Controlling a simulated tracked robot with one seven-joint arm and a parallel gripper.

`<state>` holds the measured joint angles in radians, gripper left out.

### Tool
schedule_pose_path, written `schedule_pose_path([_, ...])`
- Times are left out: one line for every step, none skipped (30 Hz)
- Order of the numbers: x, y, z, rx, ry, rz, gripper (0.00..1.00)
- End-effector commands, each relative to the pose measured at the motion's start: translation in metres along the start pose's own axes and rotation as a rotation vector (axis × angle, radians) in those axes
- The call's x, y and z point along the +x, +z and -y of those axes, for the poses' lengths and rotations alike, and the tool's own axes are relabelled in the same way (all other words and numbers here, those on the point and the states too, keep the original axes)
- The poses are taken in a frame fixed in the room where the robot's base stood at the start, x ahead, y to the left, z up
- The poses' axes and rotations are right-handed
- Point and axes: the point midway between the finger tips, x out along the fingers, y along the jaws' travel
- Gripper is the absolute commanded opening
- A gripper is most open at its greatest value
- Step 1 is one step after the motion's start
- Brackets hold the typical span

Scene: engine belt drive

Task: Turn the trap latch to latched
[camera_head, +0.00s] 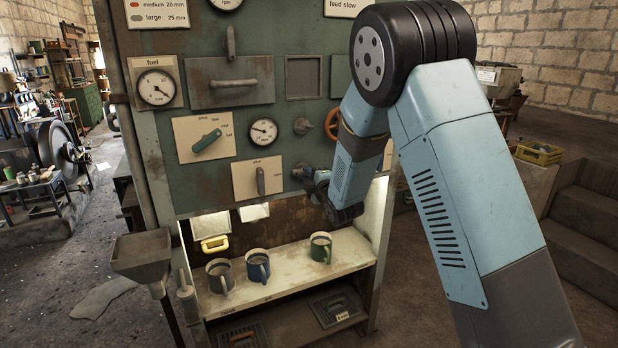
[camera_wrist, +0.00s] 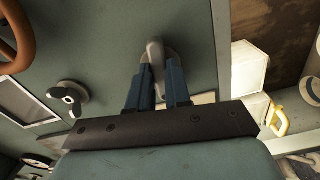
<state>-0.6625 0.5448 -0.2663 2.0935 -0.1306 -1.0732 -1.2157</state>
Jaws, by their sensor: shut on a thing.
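My gripper (camera_head: 306,173) is at the lower right of the green control panel, seen side-on in the head view. In the wrist view, the two dark blue fingers of my gripper (camera_wrist: 158,90) are closed around a grey metal handle (camera_wrist: 155,52) on a round base, which appears to be the trap latch. The handle's upper end shows beyond the fingertips; its lower part is hidden between them. No label for it is readable.
A lever on a cream plate (camera_head: 260,181) sits just left of my gripper. A winged knob (camera_head: 302,125) and an orange handwheel (camera_head: 332,123) are above it. A shelf with several mugs (camera_head: 320,248) is below. A funnel (camera_head: 142,250) stands at the left.

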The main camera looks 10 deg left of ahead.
Motion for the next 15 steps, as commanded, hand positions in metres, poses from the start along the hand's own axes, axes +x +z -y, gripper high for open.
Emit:
schedule_pose_path([-0.0001,-0.003,0.0025,-0.028,-0.005,-0.005,0.0])
schedule_pose_path([-0.0002,-0.003,0.0026,-0.044,-0.005,-0.005,0.0])
schedule_pose_path([-0.0002,-0.0032,0.0026,-0.065,-0.005,-0.005,0.0])
schedule_pose_path([-0.0002,-0.0033,0.0027,-0.078,-0.005,-0.005,0.0])
schedule_pose_path([-0.0002,-0.0033,0.0028,-0.091,-0.006,-0.005,0.0])
schedule_pose_path([-0.0002,-0.0034,0.0029,-0.106,-0.006,-0.005,0.0])
schedule_pose_path([-0.0002,-0.0033,0.0029,-0.116,-0.006,-0.005,0.0])
schedule_pose_path([-0.0003,-0.0033,0.003,-0.126,-0.006,-0.005,0.0])
schedule_pose_path([-0.0003,-0.0033,0.0031,-0.136,-0.006,-0.005,0.0])
schedule_pose_path([-0.0003,-0.0032,0.0032,-0.143,-0.006,-0.005,0.0])
schedule_pose_path([-0.0004,-0.0032,0.0032,-0.149,-0.007,-0.005,0.0])
schedule_pose_path([-0.0004,-0.0032,0.0033,-0.156,-0.007,-0.005,0.0])
schedule_pose_path([-0.0004,-0.0032,0.0034,-0.16,-0.007,-0.005,0.0])
schedule_pose_path([-0.0004,-0.0032,0.0035,-0.163,-0.007,-0.005,0.0])
schedule_pose_path([-0.0005,-0.0031,0.0036,-0.167,-0.007,-0.005,0.0])
